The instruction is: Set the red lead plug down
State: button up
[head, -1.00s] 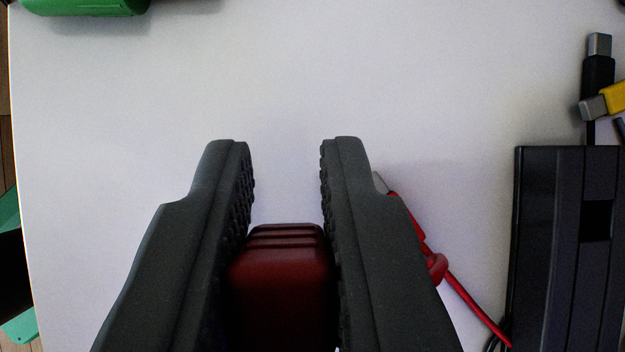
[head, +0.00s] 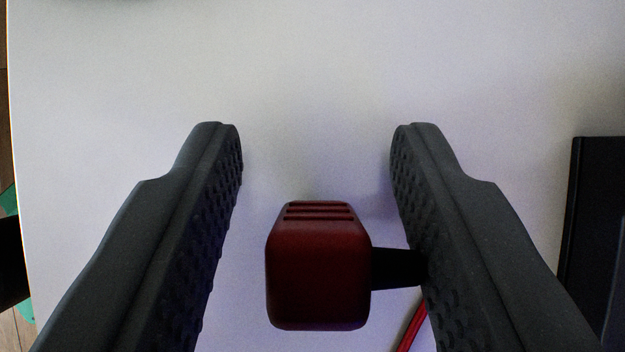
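The red lead plug (head: 318,266) is a dark red block with ridges along its far end and a black stub (head: 398,268) pointing right. It is between the fingers of my gripper (head: 316,140), which is open. A clear gap shows between the plug and the left finger. The black stub reaches to the right finger; I cannot tell whether it touches. The plug appears to lie on the white table top (head: 315,60). A short piece of red lead (head: 411,325) shows beside the right finger; the rest is hidden.
A black box-like object (head: 598,230) stands at the right edge. The left edge of the table runs down the far left, with a dark and green thing (head: 12,255) beyond it. The table ahead of the fingers is clear.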

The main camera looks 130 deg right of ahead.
jog(key=p+v, duration=0.2)
jog(key=v, duration=0.9)
jog(key=shift+d+r, duration=0.2)
jog(key=shift+r, duration=0.1)
jog(key=shift+s, duration=0.1)
notch_tip(320, 180, up, 12)
jog(key=m+t+h, duration=0.2)
send_over(308, 298)
jog(key=a+r+m+t+h, duration=0.1)
jog(key=a+r+m+t, duration=0.35)
jog(key=r, duration=0.85)
jog(key=s+a+r+m+t, duration=0.1)
jog(key=s+a+r, duration=0.2)
jog(key=r, duration=0.4)
jog(key=s+a+r+m+t+h, duration=0.1)
jog(key=s+a+r+m+t, duration=0.1)
jog(key=s+a+r, duration=0.2)
jog(key=s+a+r+m+t+h, duration=0.1)
jog(key=s+a+r, duration=0.3)
jog(key=r, duration=0.7)
jog(key=shift+a+m+t, duration=0.35)
jog(key=shift+a+t, duration=0.1)
jog(key=shift+t, duration=0.2)
